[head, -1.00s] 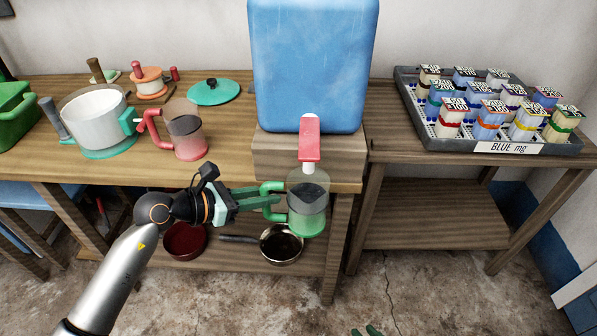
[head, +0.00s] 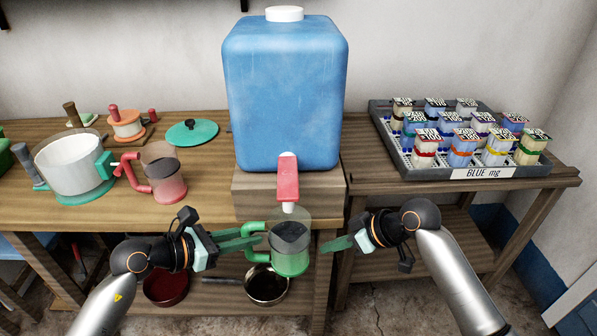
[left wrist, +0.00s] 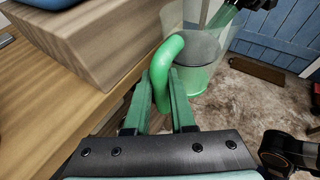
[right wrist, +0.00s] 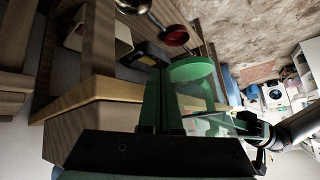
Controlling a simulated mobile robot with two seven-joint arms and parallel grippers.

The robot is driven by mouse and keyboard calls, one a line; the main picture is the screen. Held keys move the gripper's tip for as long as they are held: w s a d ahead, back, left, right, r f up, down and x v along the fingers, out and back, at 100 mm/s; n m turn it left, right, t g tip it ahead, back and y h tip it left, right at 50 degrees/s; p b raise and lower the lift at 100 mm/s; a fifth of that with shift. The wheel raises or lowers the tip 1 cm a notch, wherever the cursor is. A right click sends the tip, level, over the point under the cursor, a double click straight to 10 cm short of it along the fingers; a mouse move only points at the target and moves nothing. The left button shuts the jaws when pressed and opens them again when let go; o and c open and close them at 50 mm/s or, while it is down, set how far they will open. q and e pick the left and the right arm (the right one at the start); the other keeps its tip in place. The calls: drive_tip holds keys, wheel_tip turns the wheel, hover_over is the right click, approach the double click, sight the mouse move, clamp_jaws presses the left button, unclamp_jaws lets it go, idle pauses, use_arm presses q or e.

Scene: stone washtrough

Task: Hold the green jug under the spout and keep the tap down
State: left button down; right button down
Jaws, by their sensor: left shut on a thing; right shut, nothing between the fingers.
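The green jug (head: 290,262) is clear above and green below, upright beneath the white spout (head: 289,207) of the red tap (head: 288,180). My left gripper (head: 262,235) is shut on the jug's handle, which also shows between its fingers in the left wrist view (left wrist: 163,85). A dark round surface shows inside the jug; I cannot tell if it is water. My right gripper (head: 328,246) is shut and empty, just right of the jug and below the tap. The jug's green base also shows in the right wrist view (right wrist: 192,69). No stream is clearly visible.
The blue water tank (head: 285,95) stands on a wooden block (head: 325,186). A red jug (head: 163,175) and a white-filled pot (head: 72,168) stand to the left. A tray of jars (head: 480,173) is at right. Pans (head: 266,285) sit on the lower shelf.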

wheel_tip(320, 180, up, 33)
drive_tip(key=s+n+g+y, duration=0.1)
drive_tip(key=n+g, duration=0.3)
drive_tip(key=n, duration=0.4)
drive_tip(key=shift+s+n+y, duration=0.3)
drive_tip(key=shift+s+n, duration=0.1)
drive_tip(key=shift+s, duration=0.5)
drive_tip(key=shift+a+f, duration=0.1)
drive_tip(key=shift+a, duration=0.05)
hover_over(281, 189)
drive_tip(key=d, duration=0.3)
drive_tip(key=f, duration=0.7)
drive_tip(key=shift+a+f, duration=0.15)
drive_tip(key=shift+a, duration=0.1)
wheel_tip(281, 189, down, 2)
drive_tip(key=shift+d+f, duration=0.15)
drive_tip(key=shift+f, duration=0.7)
